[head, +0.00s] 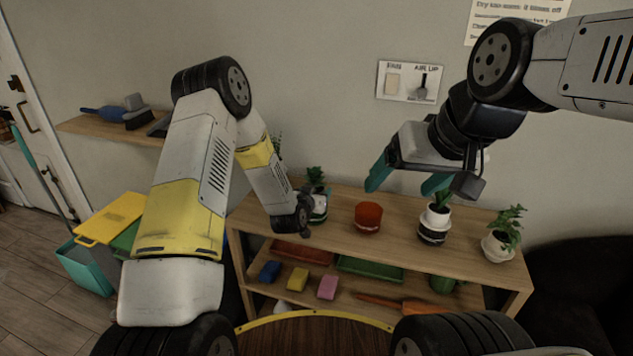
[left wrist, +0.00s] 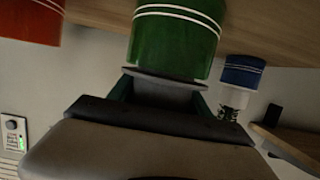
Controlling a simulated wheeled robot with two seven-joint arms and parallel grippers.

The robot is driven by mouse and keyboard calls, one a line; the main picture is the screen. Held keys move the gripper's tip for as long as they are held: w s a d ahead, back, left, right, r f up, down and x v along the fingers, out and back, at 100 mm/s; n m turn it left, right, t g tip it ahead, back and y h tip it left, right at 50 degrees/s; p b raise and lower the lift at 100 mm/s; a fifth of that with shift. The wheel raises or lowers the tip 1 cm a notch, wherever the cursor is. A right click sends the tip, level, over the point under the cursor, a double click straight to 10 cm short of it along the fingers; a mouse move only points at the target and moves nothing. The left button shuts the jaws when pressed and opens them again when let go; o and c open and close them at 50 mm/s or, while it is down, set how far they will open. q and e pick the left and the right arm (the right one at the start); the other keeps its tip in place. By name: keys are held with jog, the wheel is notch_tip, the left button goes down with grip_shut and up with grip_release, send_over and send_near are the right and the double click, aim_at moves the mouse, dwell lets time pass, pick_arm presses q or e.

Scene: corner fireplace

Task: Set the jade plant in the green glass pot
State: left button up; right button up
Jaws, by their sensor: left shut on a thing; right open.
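The jade plant (head: 316,176) stands upright over the green glass pot (head: 319,216) on the shelf unit's top. In the left wrist view, which is upside down, the green pot (left wrist: 178,40) has white stripes. The plant pot's grey-white rim (left wrist: 170,82) lies right against its mouth; how deep it sits is hidden. My left gripper (left wrist: 163,98) is shut on the plant pot at this rim. My right gripper (head: 407,180) is open and empty, above the shelf between the red pot and a potted plant.
The red pot (head: 368,218) stands right of the green pot. A white pot in a dark striped pot (head: 433,230) and a white potted plant (head: 500,245) stand further right. A blue pot (left wrist: 243,72) with a plant is close on the other side, mostly behind my left arm.

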pick_arm(q)
jog(key=shift+f, duration=0.25)
jog(key=o, duration=1.1)
jog(key=shift+s, duration=0.1)
